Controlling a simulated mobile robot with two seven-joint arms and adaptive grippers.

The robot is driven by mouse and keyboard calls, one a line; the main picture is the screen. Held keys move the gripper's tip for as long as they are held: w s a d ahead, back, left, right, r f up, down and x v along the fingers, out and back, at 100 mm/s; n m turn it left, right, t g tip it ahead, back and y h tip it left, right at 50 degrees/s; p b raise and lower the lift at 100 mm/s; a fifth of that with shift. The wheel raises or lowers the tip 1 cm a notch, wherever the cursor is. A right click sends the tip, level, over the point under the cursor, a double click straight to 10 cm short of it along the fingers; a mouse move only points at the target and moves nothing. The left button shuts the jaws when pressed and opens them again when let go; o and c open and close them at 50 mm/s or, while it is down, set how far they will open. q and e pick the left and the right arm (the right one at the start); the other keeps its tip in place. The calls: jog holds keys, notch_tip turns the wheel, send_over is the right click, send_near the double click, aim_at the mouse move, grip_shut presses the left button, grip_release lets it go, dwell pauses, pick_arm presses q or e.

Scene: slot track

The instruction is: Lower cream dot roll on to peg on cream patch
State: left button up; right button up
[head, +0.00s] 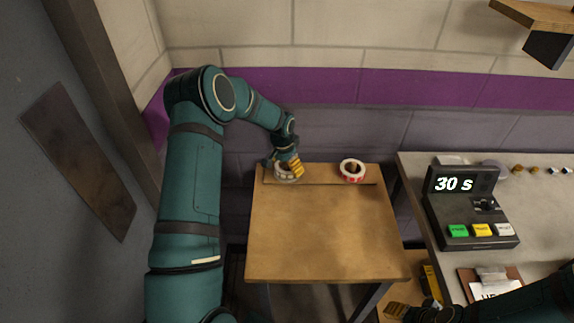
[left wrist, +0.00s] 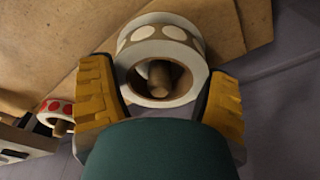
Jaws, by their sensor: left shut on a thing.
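The cream dot roll (head: 285,177), a white ring with cream dots, is at the back left of the small wooden table. My left gripper (head: 288,164) is shut on it from above. In the left wrist view the roll (left wrist: 148,52) sits between the yellow fingers of my left gripper (left wrist: 160,88). A wooden peg (left wrist: 161,77) shows inside the roll's hole; how far down the roll is around it I cannot tell. The cream patch is not distinguishable. My right gripper (head: 414,297) is low at the right, its yellow fingers apart and empty.
A red dot roll (head: 353,171) stands around another peg, right of the cream one; it also shows in the left wrist view (left wrist: 55,117). The front of the wooden table (head: 325,240) is clear. A counter with a timer box (head: 470,210) stands right.

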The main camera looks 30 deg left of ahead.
pick_arm(q)
jog(key=shift+f, duration=0.15)
jog(key=shift+f+b, duration=0.3)
jog(key=shift+b, duration=0.1)
jog(key=o, duration=1)
jog(key=shift+r, duration=0.15)
